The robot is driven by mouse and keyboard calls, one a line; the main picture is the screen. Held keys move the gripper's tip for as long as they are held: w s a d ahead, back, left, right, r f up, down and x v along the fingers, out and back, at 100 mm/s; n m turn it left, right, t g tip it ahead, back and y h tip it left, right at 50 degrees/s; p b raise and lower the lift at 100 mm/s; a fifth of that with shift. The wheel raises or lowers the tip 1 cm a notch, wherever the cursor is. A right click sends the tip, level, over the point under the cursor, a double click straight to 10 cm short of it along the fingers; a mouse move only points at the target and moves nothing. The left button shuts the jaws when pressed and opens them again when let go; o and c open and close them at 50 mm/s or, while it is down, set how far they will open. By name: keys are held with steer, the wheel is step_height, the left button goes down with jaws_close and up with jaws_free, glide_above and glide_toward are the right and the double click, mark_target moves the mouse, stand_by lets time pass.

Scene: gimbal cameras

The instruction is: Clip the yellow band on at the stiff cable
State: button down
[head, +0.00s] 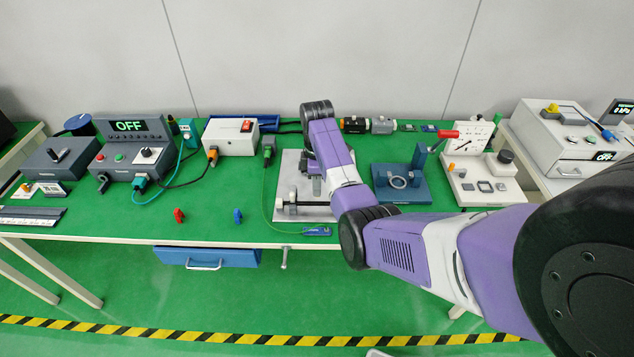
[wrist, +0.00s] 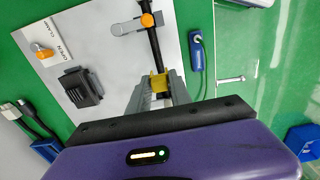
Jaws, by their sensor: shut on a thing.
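The stiff cable (wrist: 154,48) is a straight black rod lying over a pale plate. It also shows in the head view (head: 308,204). The yellow band (wrist: 159,85) is a small yellow piece between my fingertips, where the cable meets my gripper in the wrist view. My gripper (wrist: 158,90) is shut on the band. The band overlaps the cable in the picture; I cannot tell whether it is around it or only against it. In the head view my arm hides most of my gripper and I do not make out the band.
A grey clamp (wrist: 137,25) crosses the cable. The pale plate (wrist: 95,35) also carries an orange knob (wrist: 42,51) and a black block (wrist: 80,88). A blue device (wrist: 196,52) lies beside the plate. Red (head: 179,215) and blue (head: 238,215) clips stand on the green bench, left of the plate.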

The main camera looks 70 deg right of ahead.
mark_target(317, 202)
steer(key=shift+f, duration=0.15)
steer(key=shift+f+b, duration=0.9)
steer(key=shift+f, duration=0.35)
steer(key=shift+p, duration=0.7)
stand_by(1.1)
steer(key=shift+f+b, duration=1.1)
steer(key=shift+f, duration=0.6)
steer(key=c, duration=1.1)
jaws_free()
steer(key=shift+r+b, duration=0.35)
steer(key=shift+r, duration=3.55)
